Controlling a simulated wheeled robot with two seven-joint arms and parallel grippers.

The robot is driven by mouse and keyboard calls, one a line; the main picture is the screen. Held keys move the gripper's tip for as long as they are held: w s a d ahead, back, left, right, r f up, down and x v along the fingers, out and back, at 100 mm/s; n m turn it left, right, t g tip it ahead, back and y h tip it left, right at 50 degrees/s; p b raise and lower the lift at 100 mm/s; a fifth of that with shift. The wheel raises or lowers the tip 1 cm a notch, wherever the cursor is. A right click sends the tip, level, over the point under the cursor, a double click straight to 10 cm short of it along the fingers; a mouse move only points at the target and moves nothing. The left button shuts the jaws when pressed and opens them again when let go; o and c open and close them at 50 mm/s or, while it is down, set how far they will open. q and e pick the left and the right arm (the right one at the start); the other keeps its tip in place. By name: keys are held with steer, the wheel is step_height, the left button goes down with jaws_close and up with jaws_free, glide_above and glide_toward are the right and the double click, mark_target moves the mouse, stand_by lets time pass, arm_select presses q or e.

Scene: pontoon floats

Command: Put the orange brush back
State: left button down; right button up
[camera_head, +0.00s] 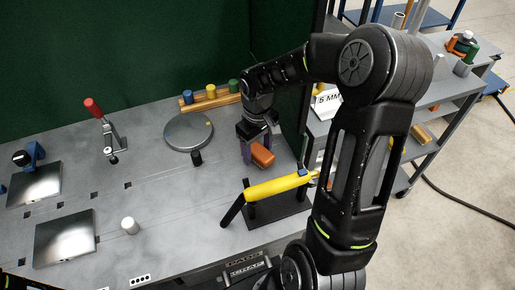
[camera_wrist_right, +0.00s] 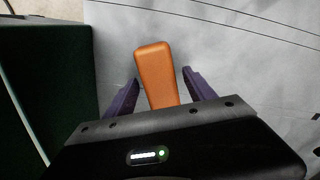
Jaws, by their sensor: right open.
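The orange brush (camera_head: 263,156) lies on the grey table, just right of the round grey disc. In the right wrist view the orange brush (camera_wrist_right: 155,72) shows its blocky orange top, its near end partly hidden by my gripper. My right gripper (camera_head: 252,150) is over the brush, reaching down to it. In the wrist view its purple fingers (camera_wrist_right: 161,84) stand open on either side of the brush, with visible gaps, apart from it. My left gripper is not in view.
A yellow-handled tool (camera_head: 275,187) rests on a black stand (camera_head: 288,210) in front of the brush. A wooden rack (camera_head: 212,101) with coloured pegs is behind, beside the round disc (camera_head: 187,133). A red-handled clamp (camera_head: 104,128) stands left. A green panel (camera_wrist_right: 45,95) is close at the wrist view's left.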

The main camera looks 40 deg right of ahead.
mark_target(258, 149)
step_height(258, 149, up, 12)
steer(key=shift+r+b, duration=0.2)
steer(key=shift+b, duration=0.15)
stand_by(0.4)
stand_by(0.5)
